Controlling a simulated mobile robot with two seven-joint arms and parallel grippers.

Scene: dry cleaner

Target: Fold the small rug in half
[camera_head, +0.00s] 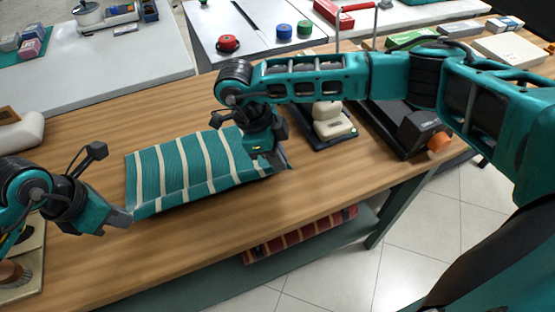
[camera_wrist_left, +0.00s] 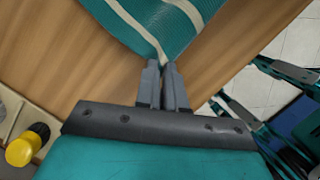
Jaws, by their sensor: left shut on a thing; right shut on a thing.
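The small rug (camera_head: 180,170) is teal with cream stripes and lies on the wooden table, its near edge slightly raised. My left gripper (camera_head: 128,216) is shut on the rug's near left corner; in the left wrist view the fingertips (camera_wrist_left: 162,66) pinch the striped rug (camera_wrist_left: 150,22) at its corner. My right gripper (camera_head: 278,158) is shut on the rug at its right end and hides that corner. Both hold the rug close to the tabletop.
The wooden table (camera_head: 190,245) is clear in front of the rug. A cream device on a dark base (camera_head: 330,122) and a black device with an orange knob (camera_head: 425,135) stand to the right. A red striped folded textile (camera_head: 300,235) lies on the lower shelf.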

